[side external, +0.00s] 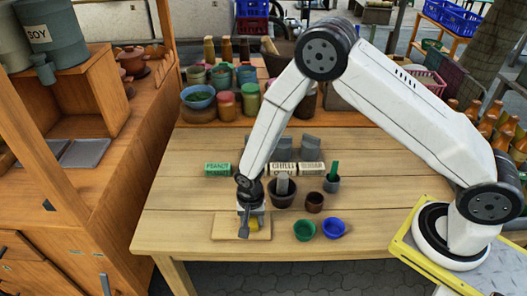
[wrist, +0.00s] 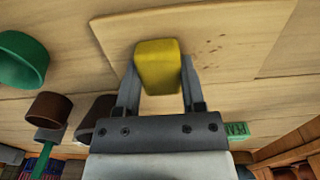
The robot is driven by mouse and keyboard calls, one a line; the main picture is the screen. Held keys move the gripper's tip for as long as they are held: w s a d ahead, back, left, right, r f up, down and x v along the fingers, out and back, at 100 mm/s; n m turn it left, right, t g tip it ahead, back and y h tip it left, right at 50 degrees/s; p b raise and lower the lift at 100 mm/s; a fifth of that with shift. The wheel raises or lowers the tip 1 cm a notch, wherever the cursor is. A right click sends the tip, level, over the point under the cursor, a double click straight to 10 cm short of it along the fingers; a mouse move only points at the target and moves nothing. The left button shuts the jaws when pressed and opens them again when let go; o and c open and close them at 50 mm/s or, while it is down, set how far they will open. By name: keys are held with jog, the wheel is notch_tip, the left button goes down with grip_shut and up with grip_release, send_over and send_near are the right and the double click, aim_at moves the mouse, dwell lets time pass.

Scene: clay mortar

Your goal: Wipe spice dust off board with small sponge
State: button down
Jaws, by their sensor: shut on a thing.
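The small yellow sponge (wrist: 157,66) is between the two fingers of my gripper (wrist: 158,88), which is shut on it. In the side view my gripper (side external: 245,228) points down over the pale wooden board (side external: 226,228), and the sponge (side external: 253,224) shows low beside the fingers. I cannot tell whether the sponge touches the board. In the wrist view the board (wrist: 262,18) lies under the sponge. Several small brown specks of spice dust (wrist: 211,44) lie on it to the right of the sponge. The dust is too small to make out in the side view.
To the right of the board stand a green bowl (side external: 304,231), a blue bowl (side external: 334,229), a brown cup (side external: 314,203) and a dark mortar (side external: 283,194). Labelled boxes (side external: 283,169) stand behind. The wooden table (side external: 180,215) is clear left of the board.

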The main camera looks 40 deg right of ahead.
aim_at(263, 225)
jog(key=shift+w+a, duration=2.35)
jog(key=shift+w+a+f, duration=0.15)
jog(key=shift+w+a, duration=0.45)
jog(key=shift+s+d, duration=4.05)
notch_tip(263, 225, up, 8)
jog(key=shift+r, duration=0.2)
